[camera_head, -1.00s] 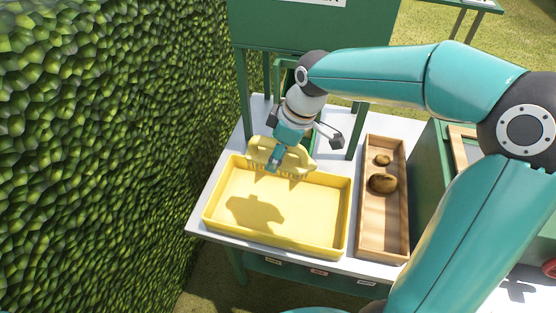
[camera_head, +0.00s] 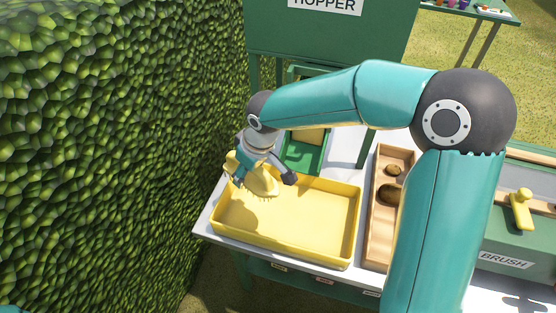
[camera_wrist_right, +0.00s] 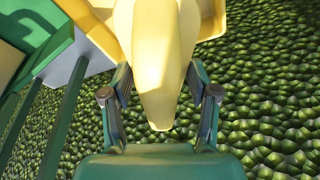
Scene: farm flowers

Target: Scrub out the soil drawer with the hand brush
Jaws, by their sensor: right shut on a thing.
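The yellow hand brush (camera_head: 258,181) is in my right gripper (camera_head: 240,168), over the back left corner of the soil drawer. Its pale bristles point down; I cannot tell whether they touch the drawer. In the right wrist view the yellow brush (camera_wrist_right: 158,60) fills the top middle, between the two fingers of the gripper (camera_wrist_right: 160,88). The soil drawer (camera_head: 284,255) is a shallow yellow tray on the white bench top. Its visible floor looks bare; the back left corner is hidden by the brush and gripper. My left gripper is not in view.
A wooden tray (camera_head: 379,246) with brown lumps stands right of the drawer. A green hopper (camera_head: 335,32) rises behind, with a green chute (camera_head: 305,158) below. A leafy hedge (camera_head: 100,150) stands close on the left.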

